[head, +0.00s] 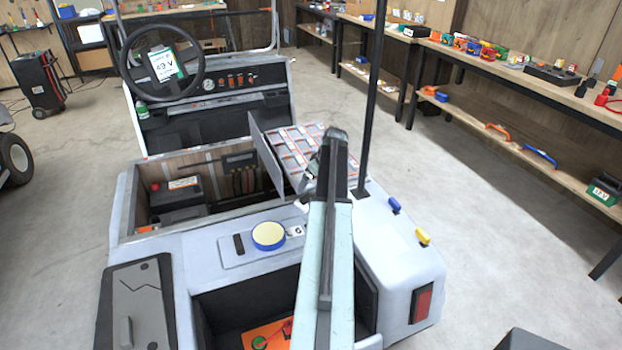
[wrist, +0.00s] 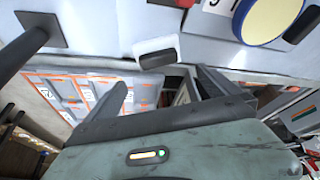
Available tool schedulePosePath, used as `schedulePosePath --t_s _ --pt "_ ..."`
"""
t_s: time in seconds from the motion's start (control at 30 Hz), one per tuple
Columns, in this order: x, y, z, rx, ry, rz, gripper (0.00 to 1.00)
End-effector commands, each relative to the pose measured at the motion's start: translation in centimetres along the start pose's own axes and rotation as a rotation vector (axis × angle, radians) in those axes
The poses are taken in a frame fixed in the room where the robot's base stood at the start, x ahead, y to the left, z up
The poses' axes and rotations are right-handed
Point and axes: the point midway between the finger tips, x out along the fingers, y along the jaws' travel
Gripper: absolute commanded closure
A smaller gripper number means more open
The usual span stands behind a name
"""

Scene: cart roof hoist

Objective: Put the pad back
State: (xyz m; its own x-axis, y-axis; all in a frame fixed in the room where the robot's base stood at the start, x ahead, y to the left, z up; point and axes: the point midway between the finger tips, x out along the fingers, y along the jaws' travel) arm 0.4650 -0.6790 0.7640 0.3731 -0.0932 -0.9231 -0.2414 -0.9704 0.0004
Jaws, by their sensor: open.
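A round disc with a cream top and blue rim (head: 268,236), the likeliest pad, sits on the cart's flat rear deck. It also shows at the top right of the wrist view (wrist: 270,18). My gripper (wrist: 160,80) is open, its two fingers apart. In the head view my gripper (head: 314,178) is by the orange-lined panel, with the fingers mostly hidden by my arm. In the wrist view a small pale block with a dark face (wrist: 157,52) lies just beyond the fingertips. I see nothing held; whether the fingers touch the block I cannot tell.
A black pole (head: 370,100) rises close to the right of my gripper. An open bay (head: 200,185) with dark boxes lies to the left. The orange-lined panel (head: 300,145) is behind. A grey cracked lid (head: 140,300) is at front left. Blue (head: 394,205) and yellow (head: 423,237) tabs are on the right.

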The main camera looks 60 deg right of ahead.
Motion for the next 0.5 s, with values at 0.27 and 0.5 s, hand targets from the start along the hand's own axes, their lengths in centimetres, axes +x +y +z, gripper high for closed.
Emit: schedulePosePath --t_s 0.27,0.5 --pt "-3.4 0.0 0.0 -0.001 0.000 0.000 0.00" --pt "-3.2 -0.1 0.0 -0.001 0.000 0.000 0.00"
